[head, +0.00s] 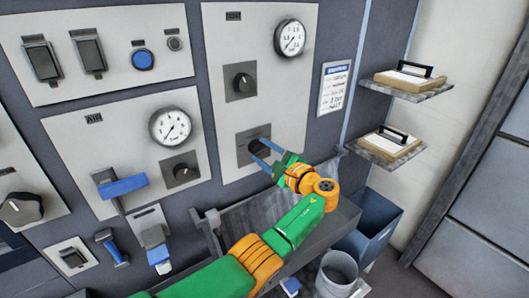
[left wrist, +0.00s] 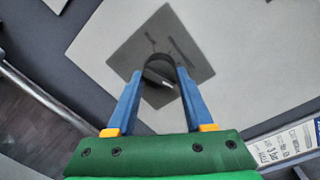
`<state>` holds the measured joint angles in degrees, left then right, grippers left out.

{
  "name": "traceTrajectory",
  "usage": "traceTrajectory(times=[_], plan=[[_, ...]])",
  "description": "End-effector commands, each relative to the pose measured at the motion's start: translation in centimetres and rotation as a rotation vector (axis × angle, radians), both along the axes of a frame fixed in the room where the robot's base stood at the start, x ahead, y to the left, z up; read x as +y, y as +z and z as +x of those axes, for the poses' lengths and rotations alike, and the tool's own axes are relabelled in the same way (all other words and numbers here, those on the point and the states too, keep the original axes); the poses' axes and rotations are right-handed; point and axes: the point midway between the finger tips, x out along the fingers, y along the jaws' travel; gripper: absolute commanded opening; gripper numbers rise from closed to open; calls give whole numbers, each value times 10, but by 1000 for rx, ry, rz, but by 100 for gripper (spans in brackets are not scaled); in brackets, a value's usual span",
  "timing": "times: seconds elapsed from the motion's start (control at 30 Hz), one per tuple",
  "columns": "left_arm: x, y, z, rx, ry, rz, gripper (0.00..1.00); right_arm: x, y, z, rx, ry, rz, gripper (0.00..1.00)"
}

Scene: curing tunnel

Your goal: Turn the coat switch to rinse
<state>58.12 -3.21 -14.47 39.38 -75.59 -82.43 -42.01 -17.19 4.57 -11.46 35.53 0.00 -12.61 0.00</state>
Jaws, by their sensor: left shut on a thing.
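The switch is a dark round knob on a grey square plate (head: 244,137), low on the right-hand light panel (head: 217,60). The position marks cannot be read. My right gripper is not in view.
A similar knob (head: 242,82) and a gauge (head: 290,38) are above on the same panel. A posted sheet (head: 334,88) hangs to the right, beside shelves (head: 407,91) with clipboards. A grey trough (head: 232,222), blue bin (head: 372,222) and bucket (head: 337,275) are below.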

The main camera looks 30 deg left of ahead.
Motion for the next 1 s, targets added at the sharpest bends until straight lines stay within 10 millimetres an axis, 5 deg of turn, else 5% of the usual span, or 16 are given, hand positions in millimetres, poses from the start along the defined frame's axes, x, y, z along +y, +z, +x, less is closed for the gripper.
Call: traceTrajectory(times=[0.27, 0.3, 0.4, 0.7, 1.0], plan=[[0, 3, 0, -4, -1, 7, 0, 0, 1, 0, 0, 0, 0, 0], [0, 3, 1, -4, -1, 7, 60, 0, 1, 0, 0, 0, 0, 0], [0, 3, 0, -3, -1, 6, 82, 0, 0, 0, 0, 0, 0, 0], [-3, 1, -1, -2, -1, 3, 82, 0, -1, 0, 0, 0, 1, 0], [-57, 0, -20, -4, -2, 2, 82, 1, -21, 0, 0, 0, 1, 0]])
